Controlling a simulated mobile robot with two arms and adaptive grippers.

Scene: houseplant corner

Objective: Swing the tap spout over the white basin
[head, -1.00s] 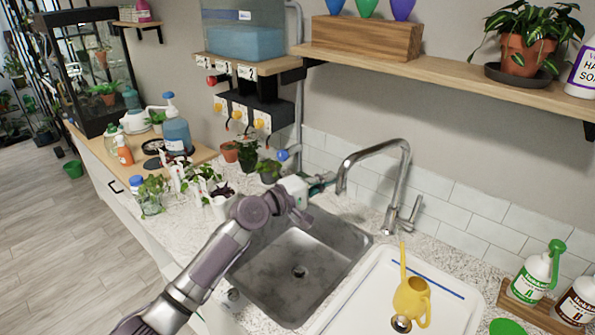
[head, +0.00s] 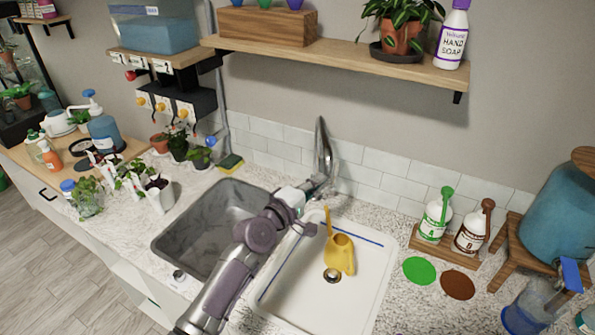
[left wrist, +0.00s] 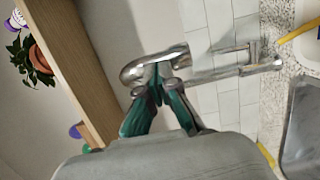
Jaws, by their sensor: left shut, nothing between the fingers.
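The chrome tap (head: 322,145) stands behind the sinks against the tiled wall. Its spout looks narrow and foreshortened in the head view, turned roughly toward the camera. The white basin (head: 368,290) is at right of the metal sink (head: 195,228). My left gripper (head: 318,184) is shut and empty, close beside the tap, its arm crossing the divide between the sinks. In the left wrist view its teal fingertips (left wrist: 161,92) are right by the curved spout (left wrist: 142,69); I cannot tell whether they touch. The tap's base is largely hidden in the head view. My right gripper is not in view.
A yellow watering can (head: 341,254) stands in the white basin by the drain. A wooden shelf (head: 345,58) runs above the tap. Soap bottles (head: 437,218) stand at right, potted plants (head: 178,146) at left. A yellow-green sponge (head: 231,163) lies behind the metal sink.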

